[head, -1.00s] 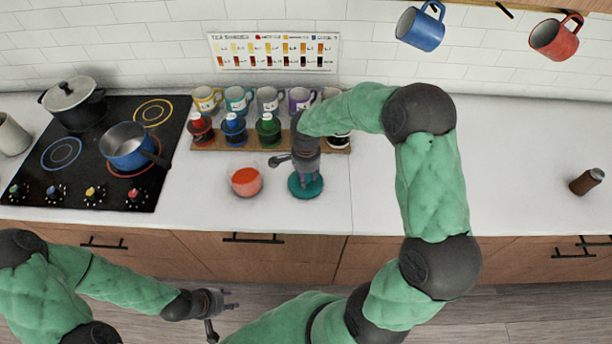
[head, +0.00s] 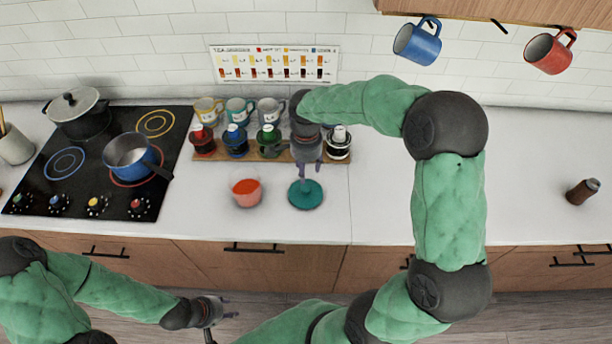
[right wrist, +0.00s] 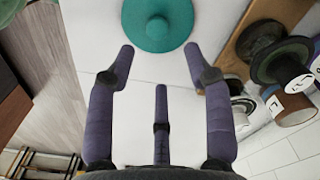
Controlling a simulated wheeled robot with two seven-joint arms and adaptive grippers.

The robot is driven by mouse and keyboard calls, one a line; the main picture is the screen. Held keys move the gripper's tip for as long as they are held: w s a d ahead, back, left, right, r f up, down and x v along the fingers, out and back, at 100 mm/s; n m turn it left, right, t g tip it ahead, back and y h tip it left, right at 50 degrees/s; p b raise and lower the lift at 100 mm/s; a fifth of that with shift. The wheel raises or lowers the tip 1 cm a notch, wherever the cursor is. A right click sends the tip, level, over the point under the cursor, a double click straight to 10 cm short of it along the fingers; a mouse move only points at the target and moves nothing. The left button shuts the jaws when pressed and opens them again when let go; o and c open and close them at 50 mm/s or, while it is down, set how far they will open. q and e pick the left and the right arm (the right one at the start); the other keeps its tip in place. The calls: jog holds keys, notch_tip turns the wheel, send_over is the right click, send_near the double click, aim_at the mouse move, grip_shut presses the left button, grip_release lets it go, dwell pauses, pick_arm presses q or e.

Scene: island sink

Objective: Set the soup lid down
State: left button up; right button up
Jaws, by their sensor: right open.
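The soup lid is a round teal lid with a knob (head: 305,195). It lies on the white counter to the right of a small pink cup with red-orange contents (head: 246,192). In the right wrist view the lid (right wrist: 157,22) lies beyond my fingertips, with nothing between the fingers. My right gripper (head: 309,175) is open and empty, above and just behind the lid, apart from it. My left gripper (head: 228,307) is low at the front left, in front of the cabinets, far from the lid; its fingers are too small to judge.
A wooden rack (head: 222,151) with several capped bottles stands behind the lid, mugs behind it. The cooktop (head: 85,205) at left holds a black pot (head: 80,122) and a blue saucepan (head: 128,158). A brown bottle (head: 582,191) stands far right. The counter (head: 530,170) between is clear.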

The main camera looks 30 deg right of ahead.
notch_tip(320, 180, up, 2)
jog(key=shift+r, duration=0.15)
